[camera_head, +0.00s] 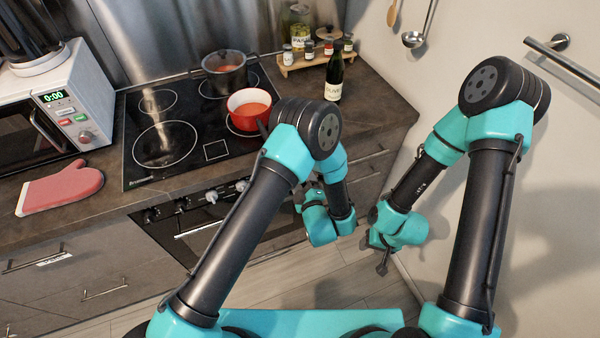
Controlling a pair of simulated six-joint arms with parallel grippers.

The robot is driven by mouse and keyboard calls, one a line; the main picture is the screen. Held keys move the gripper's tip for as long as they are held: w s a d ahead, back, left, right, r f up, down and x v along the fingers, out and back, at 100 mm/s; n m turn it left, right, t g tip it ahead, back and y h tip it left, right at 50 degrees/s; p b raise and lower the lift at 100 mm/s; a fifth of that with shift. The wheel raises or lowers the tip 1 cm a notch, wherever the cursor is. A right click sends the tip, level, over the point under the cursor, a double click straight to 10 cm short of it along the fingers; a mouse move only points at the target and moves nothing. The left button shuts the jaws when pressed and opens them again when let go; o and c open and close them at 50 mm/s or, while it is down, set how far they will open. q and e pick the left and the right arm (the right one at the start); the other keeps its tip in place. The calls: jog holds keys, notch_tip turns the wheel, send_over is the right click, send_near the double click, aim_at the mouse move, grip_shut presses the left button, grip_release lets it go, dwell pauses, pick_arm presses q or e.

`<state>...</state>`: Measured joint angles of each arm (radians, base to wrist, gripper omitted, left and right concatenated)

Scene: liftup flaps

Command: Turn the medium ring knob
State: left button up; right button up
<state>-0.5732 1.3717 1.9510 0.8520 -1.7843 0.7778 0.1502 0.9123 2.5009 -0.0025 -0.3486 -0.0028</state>
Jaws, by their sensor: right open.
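The cooktop (195,140) is set in the counter, with the oven front below it. A row of small knobs (212,196) runs along the top of the oven front. I cannot tell which one is the medium ring knob. My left gripper (300,207) hangs in front of the cabinets, to the right of the knobs and apart from them. Its fingers are mostly hidden by the wrist, so its opening is unclear. My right gripper (376,252) is open and empty, low near the right wall, far from the knobs.
A red pot (250,112) and a dark pot (223,74) stand on the cooktop. A bottle (334,78) and a spice rack (316,58) stand to the right. A microwave (75,100) and an oven mitt (60,190) are at left. The floor before the oven is clear.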

pick_arm(q)
jog(key=shift+x, duration=2.05)
jog(key=shift+c, duration=0.2)
jog(key=c, duration=0.9)
jog(key=shift+o, duration=0.2)
jog(key=shift+m, duration=0.4)
jog(key=m, duration=0.5)
jog(key=m+g, duration=0.1)
jog(key=m, duration=0.4)
jog(key=shift+r+g, duration=0.1)
jog(key=shift+g, duration=0.2)
jog(key=shift+m, duration=0.3)
